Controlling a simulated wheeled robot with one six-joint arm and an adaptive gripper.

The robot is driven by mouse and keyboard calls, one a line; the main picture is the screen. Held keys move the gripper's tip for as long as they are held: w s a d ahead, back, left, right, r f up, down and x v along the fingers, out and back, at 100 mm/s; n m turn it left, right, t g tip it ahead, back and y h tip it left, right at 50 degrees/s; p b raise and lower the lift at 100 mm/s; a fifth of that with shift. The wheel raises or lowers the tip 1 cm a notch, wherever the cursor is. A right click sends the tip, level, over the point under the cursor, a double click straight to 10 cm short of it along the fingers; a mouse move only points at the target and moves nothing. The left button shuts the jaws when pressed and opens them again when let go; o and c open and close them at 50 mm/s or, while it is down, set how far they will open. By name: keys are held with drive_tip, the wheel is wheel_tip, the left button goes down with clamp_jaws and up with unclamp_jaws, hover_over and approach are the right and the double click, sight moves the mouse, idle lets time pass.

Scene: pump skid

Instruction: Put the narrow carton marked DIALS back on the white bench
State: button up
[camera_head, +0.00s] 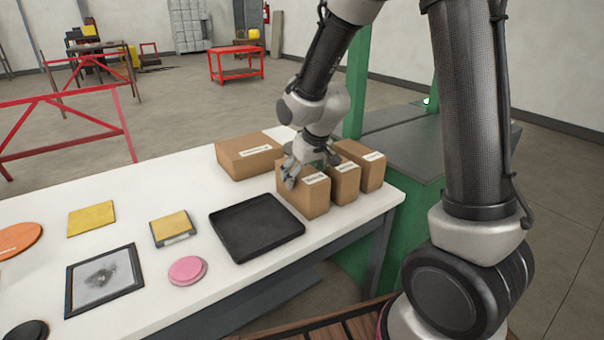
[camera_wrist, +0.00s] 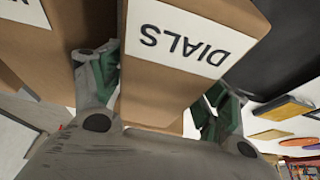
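The narrow brown carton marked DIALS (camera_wrist: 182,45) fills the middle of the wrist view, its white label upside down. In the head view, I take it to be the carton (camera_head: 302,200) nearest the black tray, at the near end of a row on the white bench (camera_head: 172,200). My gripper (camera_head: 312,170) is over it from above. In the wrist view, my gripper's green-padded fingers (camera_wrist: 155,92) lie on either side of the carton and appear to touch it. The carton looks upright and at bench level; its underside contact is hidden.
A wider carton (camera_head: 248,155) is at the bench's far side. A black tray (camera_head: 256,227) lies just left. A yellow-topped box (camera_head: 172,228), pink discs (camera_head: 187,270) and a framed picture (camera_head: 104,280) lie further left.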

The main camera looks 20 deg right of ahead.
idle(0.3)
drive_tip(key=v, duration=1.1)
drive_tip(key=shift+r, duration=0.2)
drive_tip(key=s+d+r+m, duration=0.1)
drive_tip(key=s+d+r, duration=0.1)
drive_tip(key=s+d, duration=0.2)
drive_tip(key=s+d+r+m+h, duration=0.1)
drive_tip(key=s+d, duration=0.4)
drive_tip(key=s, duration=0.6)
drive_tip(key=s+d+r+m, duration=0.1)
drive_tip(key=s+d+r, duration=0.3)
drive_tip(key=s, duration=0.3)
drive_tip(key=shift+s+d+m, duration=0.3)
drive_tip(key=shift+s, duration=0.05)
